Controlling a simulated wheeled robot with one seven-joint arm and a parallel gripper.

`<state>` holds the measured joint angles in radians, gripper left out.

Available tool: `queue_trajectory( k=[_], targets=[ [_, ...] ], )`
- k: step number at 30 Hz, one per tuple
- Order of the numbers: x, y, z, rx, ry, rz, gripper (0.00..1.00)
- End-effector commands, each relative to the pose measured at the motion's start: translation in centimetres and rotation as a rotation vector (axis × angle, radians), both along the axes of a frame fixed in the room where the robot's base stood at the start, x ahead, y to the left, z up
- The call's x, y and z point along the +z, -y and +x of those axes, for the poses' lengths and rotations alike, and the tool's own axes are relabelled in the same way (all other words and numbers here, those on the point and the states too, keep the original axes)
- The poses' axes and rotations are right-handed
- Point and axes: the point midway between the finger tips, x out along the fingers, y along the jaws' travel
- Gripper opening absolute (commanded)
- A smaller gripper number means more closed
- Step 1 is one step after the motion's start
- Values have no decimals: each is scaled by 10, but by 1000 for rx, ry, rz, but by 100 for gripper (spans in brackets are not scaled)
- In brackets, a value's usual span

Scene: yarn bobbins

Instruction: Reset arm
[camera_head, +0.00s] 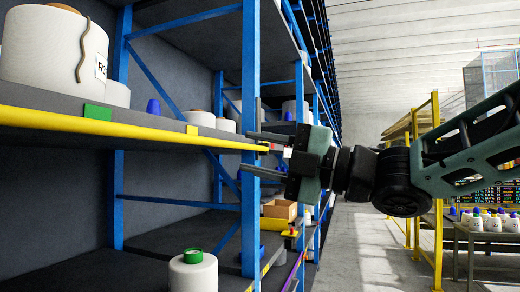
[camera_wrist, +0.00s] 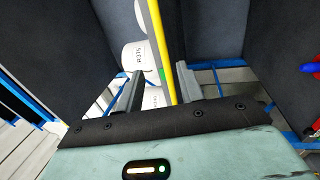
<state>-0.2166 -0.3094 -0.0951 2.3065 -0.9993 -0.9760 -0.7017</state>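My gripper (camera_head: 245,152) is in the middle of the head view, at the end of my arm that reaches in from the right. Its two fingers point left toward the blue rack. They are apart with nothing between them. In the wrist view the two fingers of the gripper (camera_wrist: 158,82) also stand apart. The shelf's yellow edge shows beyond the gap between them. I cannot tell whether a finger touches the rack.
A yellow-edged shelf (camera_head: 130,126) holds large white bobbins (camera_head: 50,50). A blue upright (camera_head: 250,90) stands close to the fingers. A green-capped bobbin (camera_head: 193,272) stands on the lower shelf. A table (camera_head: 480,236) with several bobbins is at right. The aisle floor (camera_head: 362,250) is clear.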

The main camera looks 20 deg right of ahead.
Motion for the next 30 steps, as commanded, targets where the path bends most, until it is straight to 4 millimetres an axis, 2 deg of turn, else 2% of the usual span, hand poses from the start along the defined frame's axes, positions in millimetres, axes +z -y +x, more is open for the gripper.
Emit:
queue_trajectory(
  k=[12, 14, 17, 20, 23, 24, 26, 27, 29, 30],
  targets=[
    [-1, 0, 0, -2, -2, 1, 38],
    [-7, -2, 5, -18, -44, 11, 38],
    [-32, -8, 18, -83, -191, 46, 38],
    [-79, -14, 32, -196, -442, 99, 38],
    [-142, -19, 31, -336, -745, 145, 38],
    [-169, -20, 25, -395, -867, 158, 38],
    [-208, -20, 11, -491, -1048, 170, 38],
    [-235, -20, -4, -557, -1167, 171, 38],
    [-270, -20, -29, -660, -1338, 166, 38],
    [-291, -18, -49, -729, -1444, 157, 38]
  ],
)
